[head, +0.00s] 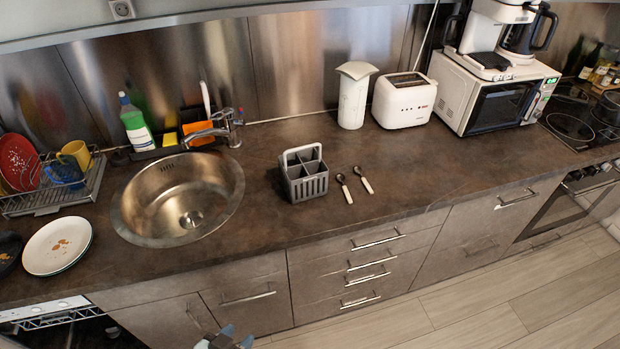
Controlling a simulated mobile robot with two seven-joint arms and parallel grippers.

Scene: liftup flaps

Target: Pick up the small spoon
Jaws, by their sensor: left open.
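Two short spoons with pale handles lie side by side on the dark countertop in the head view. One is the left spoon (346,190), and the other is the right spoon (364,181). They look much alike, and I cannot tell which is smaller. Their dark bowls point toward the wall and their handles toward the front edge. My left gripper (226,338) shows at the bottom edge of the view, in front of the cabinets, well apart from the spoons. It is open, and I see nothing in it. My right gripper is not in view.
A grey cutlery basket (308,186) stands just left of the spoons. A round sink (150,195) is further left. A white canister (353,100), a toaster (404,103) and a microwave (500,103) stand behind. The counter (440,170) right of the spoons is clear.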

